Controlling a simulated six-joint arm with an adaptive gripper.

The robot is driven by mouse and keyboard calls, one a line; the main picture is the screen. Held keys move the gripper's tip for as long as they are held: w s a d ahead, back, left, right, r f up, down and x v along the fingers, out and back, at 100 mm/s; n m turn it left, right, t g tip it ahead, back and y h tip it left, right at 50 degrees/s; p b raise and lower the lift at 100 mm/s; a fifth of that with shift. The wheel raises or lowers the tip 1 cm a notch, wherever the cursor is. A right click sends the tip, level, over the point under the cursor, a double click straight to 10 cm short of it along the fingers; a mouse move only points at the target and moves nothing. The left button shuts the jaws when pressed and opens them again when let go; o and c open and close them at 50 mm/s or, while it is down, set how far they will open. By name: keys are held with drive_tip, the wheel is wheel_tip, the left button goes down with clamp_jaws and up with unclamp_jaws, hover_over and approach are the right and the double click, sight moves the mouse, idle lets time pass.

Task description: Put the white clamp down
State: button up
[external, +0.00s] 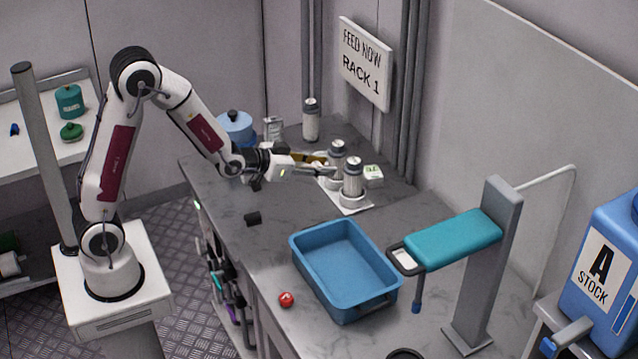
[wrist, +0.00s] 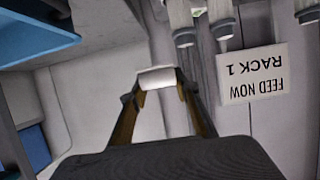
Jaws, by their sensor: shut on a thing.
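My gripper (external: 318,165) reaches out level over the grey counter, in front of two grey-capped bottles. In the wrist view my gripper (wrist: 158,82) has its two fingers closed on a small white piece, which I take to be the white clamp (wrist: 156,77). The piece spans the gap between the fingertips. In the external view the clamp is too small and too close to the fingers and bottles to make out clearly. I cannot tell whether it touches anything besides the fingers.
The two bottles (external: 352,181) stand on a white plate (external: 357,208) beside a small white box (external: 373,176). A third bottle (external: 311,122) stands farther back. Counter left of the tray is mostly clear.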

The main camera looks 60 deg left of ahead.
drive_tip(key=shift+a+f+m+h, duration=0.6)
drive_tip(key=shift+a+f+h, duration=0.15)
drive_tip(key=shift+a, duration=0.75)
drive_tip(key=m+g+h, duration=0.4)
drive_tip(key=m+h, duration=0.4)
hover_over(252, 236)
wheel_tip(252, 236, down, 9)
drive_tip(key=shift+r, duration=0.2)
drive_tip(key=shift+f, duration=0.1)
drive_tip(key=shift+f, duration=2.85)
drive_tip(key=shift+f, duration=0.1)
drive_tip(key=shift+f, duration=2)
drive_tip(key=shift+f, duration=0.1)
